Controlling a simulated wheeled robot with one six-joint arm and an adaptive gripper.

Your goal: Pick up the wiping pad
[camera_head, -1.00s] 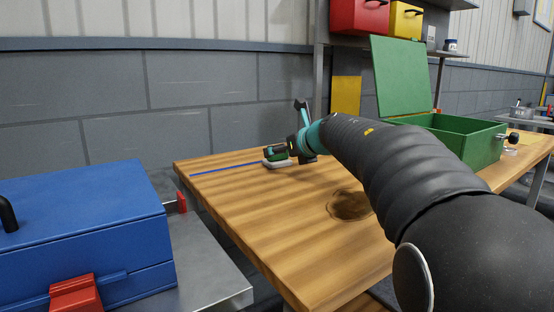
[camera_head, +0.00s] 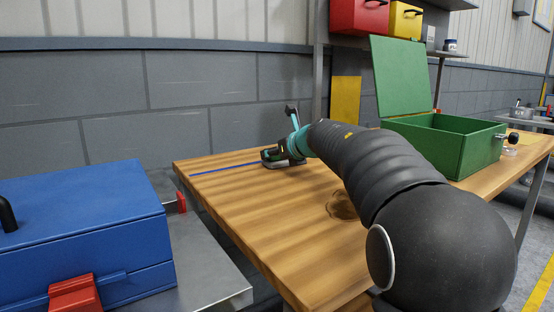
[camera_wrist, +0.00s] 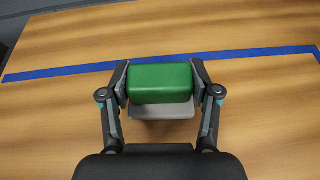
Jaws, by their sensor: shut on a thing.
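The wiping pad (camera_wrist: 160,84) has a green block-shaped top and a light grey base. In the wrist view it sits between the two fingers of my gripper (camera_wrist: 160,82), which press on both ends of the green block. In the head view my gripper (camera_head: 278,155) is low over the far left part of the wooden table (camera_head: 240,205), and the pad is mostly hidden by it. I cannot tell whether the pad's base touches the table.
A blue tape line (camera_head: 225,169) runs just beyond the pad. A dark round stain (camera_head: 341,206) marks the table. An open green box (camera_head: 455,145) stands at the right. A blue toolbox (camera_head: 85,235) stands on a metal surface at the left. The table's front left is clear.

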